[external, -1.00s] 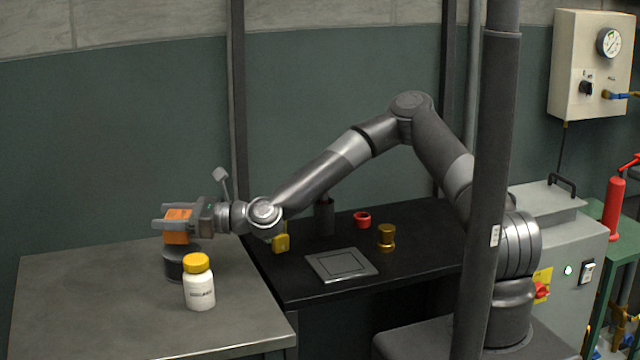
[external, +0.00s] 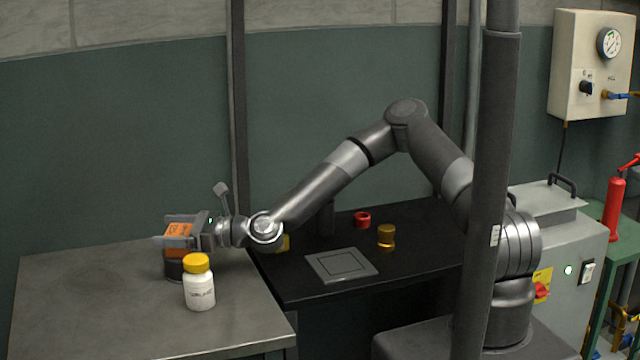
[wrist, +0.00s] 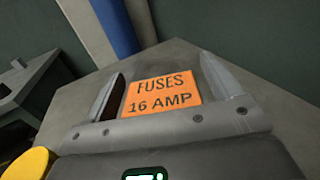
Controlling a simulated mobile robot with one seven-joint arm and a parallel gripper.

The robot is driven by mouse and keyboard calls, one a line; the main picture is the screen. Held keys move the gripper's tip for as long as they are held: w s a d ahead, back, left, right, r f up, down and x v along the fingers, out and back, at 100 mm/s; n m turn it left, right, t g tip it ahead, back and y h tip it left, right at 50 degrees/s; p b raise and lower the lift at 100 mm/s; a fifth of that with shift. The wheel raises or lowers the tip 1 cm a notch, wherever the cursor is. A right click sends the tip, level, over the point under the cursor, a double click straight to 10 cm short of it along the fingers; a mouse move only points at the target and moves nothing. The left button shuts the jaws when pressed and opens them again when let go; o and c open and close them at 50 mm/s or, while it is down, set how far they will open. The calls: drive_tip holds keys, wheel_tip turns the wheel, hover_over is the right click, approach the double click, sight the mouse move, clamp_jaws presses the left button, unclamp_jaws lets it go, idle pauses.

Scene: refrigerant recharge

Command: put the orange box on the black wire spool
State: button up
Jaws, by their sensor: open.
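The orange box (external: 178,240) is on top of the black wire spool (external: 173,268) on the grey table at left. It looks slightly tilted, and the gripper partly hides where it meets the spool. My gripper (external: 161,229) is open around the box, a finger on each side. In the wrist view the box (wrist: 163,94) reads "FUSES 16 AMP" and lies between my open fingers (wrist: 162,66), with a gap at each side. The spool is hidden in the wrist view.
A white bottle with a yellow cap (external: 199,285) stands just in front of the spool; its cap shows at the wrist view's lower left (wrist: 28,163). The grey table's left and front (external: 90,310) are clear. A black bench (external: 420,235) holds a red ring, a brass piece and a square plate.

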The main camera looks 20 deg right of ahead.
drive_tip(key=shift+r, duration=0.15)
drive_tip(key=v, duration=1.2)
